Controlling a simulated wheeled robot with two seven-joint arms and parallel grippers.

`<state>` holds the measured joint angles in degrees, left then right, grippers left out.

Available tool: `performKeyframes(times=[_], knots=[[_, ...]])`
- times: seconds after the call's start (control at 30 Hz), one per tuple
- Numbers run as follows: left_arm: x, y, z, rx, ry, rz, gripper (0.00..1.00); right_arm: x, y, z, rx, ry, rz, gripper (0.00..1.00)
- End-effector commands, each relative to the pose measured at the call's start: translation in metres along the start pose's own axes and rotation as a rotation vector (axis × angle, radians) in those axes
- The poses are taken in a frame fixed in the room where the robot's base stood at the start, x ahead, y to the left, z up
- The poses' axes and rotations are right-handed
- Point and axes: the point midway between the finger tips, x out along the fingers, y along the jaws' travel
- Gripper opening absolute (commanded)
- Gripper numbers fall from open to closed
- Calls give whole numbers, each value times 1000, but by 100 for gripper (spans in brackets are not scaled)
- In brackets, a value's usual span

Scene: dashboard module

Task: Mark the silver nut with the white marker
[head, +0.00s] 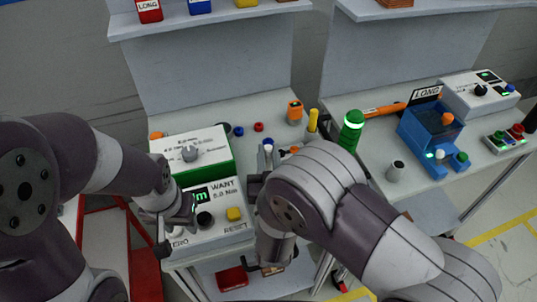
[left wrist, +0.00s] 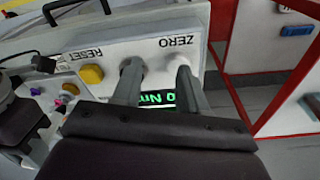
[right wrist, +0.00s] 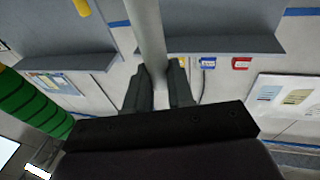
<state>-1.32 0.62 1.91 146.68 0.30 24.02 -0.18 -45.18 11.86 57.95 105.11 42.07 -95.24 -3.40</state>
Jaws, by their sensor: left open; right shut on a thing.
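My right gripper (right wrist: 160,88) is shut on a pale grey-white cylinder (right wrist: 148,35), apparently the white marker. It sticks out beyond the fingers in the right wrist view. In the head view the right arm covers most of that gripper. I cannot single out the silver nut for sure; a silver-grey knob-like part (head: 190,153) sits on the green-sided white box (head: 215,142).
The console has a yellow button (head: 234,213), a black knob (head: 205,219) and a green display. A blue fixture (head: 425,140) and a grey cup (head: 395,171) are on the right table. A red frame (head: 105,245) stands at left.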

Motion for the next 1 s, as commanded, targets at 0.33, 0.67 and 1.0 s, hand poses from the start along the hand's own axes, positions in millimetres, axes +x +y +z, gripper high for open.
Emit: performKeyframes(times=[0.33, 0.67, 1.0], knots=[[1, 0, 0, 0, 0, 0, 43, 0, 0, 1, -1, -2, 0, 0], [-14, 0, -2, 0, 0, 0, 43, 2, 0, -17, -1, -1, 0, 0], [-37, 0, -4, 0, 0, 0, 43, 7, 0, -45, 0, 0, 0, 0]])
